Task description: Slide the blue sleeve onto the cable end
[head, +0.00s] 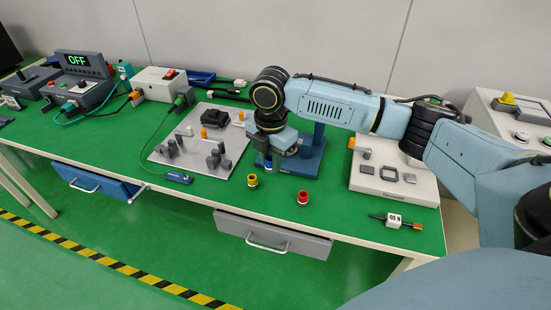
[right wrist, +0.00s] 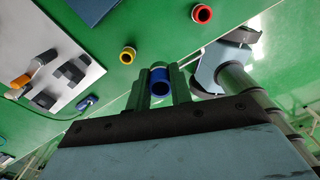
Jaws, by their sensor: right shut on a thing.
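My right gripper (head: 270,158) is low over the table's front middle in the head view. In the right wrist view its two dark green fingers (right wrist: 160,80) are shut on the blue sleeve (right wrist: 160,73), a short hollow tube seen end-on. A black cable piece with a white tag (head: 394,220) lies at the table's right front, with an orange-red tip; it is well apart from the gripper. A thin green cable ends in a blue plug (head: 178,178) at left. I cannot tell which is the task's cable end. My left gripper is not in view.
A yellow sleeve (head: 252,180) and a red sleeve (head: 302,197) stand near the gripper. A grey plate with pegs (head: 215,160) is to its left, a blue stand (head: 306,160) behind right, a white fixture (head: 385,190) farther right. Green table is bare between the red sleeve and tagged cable.

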